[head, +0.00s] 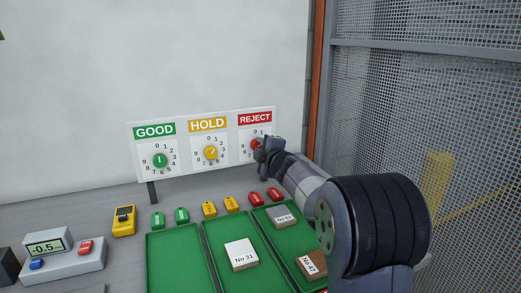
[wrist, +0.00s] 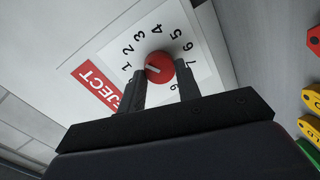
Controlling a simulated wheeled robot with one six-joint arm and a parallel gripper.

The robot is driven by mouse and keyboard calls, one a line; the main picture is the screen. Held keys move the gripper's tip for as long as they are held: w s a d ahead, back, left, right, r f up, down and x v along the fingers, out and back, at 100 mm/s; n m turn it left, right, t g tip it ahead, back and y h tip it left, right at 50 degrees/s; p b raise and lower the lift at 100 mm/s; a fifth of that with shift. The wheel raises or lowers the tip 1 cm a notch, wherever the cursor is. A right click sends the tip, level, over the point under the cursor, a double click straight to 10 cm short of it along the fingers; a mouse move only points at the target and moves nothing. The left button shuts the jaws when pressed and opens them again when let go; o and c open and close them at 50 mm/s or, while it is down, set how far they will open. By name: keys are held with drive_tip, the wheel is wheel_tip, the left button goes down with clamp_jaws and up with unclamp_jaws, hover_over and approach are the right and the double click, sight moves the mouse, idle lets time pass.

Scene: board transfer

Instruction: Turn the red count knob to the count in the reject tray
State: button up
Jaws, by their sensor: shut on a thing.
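The red count knob (head: 255,144) sits on the dial under the REJECT sign (head: 255,119), on the right of the white panel. My gripper (head: 264,147) is shut on it and hides part of that dial in the head view. In the wrist view, the red knob (wrist: 158,66) lies between the two dark fingers of my gripper (wrist: 161,72). Its white mark points left in the picture, roughly towards the 1; the exact setting is hard to tell. The reject tray (head: 292,242), green, holds a grey board (head: 283,216) and a brown board (head: 312,264); my arm hides its right part.
The green knob (head: 160,160) and yellow knob (head: 211,152) are left of the red one. The middle tray (head: 220,270) holds a board marked No 31 (head: 241,254); the left tray (head: 180,265) looks empty. A scale (head: 65,256) stands at left. A mesh fence (head: 420,110) rises at right.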

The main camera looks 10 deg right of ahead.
drive_tip(key=o, duration=1)
drive_tip(key=shift+s, duration=0.15)
drive_tip(key=v, duration=1)
drive_tip(key=shift+s, duration=0.25)
drive_tip(key=x, duration=1)
drive_tip(key=shift+w, duration=0.4)
drive_tip(key=shift+s, duration=0.1)
